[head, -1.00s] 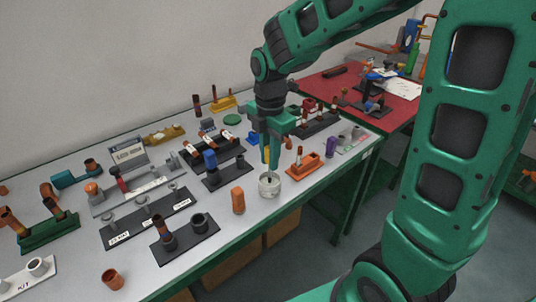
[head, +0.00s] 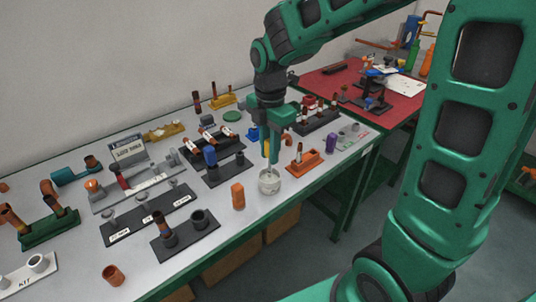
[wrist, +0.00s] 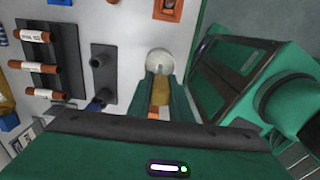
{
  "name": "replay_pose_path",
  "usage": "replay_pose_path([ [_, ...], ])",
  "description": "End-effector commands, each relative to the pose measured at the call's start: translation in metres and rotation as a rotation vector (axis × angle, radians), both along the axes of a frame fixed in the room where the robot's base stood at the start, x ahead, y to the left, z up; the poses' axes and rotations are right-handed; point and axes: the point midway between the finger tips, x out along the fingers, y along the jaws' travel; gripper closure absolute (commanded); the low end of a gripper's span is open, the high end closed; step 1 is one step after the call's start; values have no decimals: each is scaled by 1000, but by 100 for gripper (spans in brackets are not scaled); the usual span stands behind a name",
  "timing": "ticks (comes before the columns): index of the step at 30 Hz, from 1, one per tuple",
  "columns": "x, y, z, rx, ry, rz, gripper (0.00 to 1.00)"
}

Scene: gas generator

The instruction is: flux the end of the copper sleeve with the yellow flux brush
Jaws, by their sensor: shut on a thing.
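My gripper (head: 269,158) points down over a small pale round pot (head: 269,186) near the front edge of the bench. It is shut on the yellow flux brush, whose yellow body (wrist: 161,92) shows between the green fingers in the wrist view. The brush's lower end reaches the pot's mouth; its tip is hidden there. The pot also shows in the wrist view (wrist: 159,60). A short open copper-coloured sleeve (head: 113,276) stands alone at the bench's front left. Other copper pieces stand in holders, so I cannot be sure which is the task's sleeve.
A dark stand with a blue-topped post (head: 210,160) and a rack of labelled copper tubes (wrist: 36,64) are nearby. Holders crowd the bench's left half.

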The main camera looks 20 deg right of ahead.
Motion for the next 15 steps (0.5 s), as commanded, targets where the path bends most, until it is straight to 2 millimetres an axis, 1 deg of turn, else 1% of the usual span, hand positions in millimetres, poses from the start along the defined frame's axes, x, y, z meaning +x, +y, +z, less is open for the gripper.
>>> replay_pose_path([
  [1, 1, 0, 5, 1, -2, 0, 98],
  [9, 1, 0, 28, 1, -2, 0, 98],
  [15, 0, 0, 41, 1, -2, 0, 98],
])
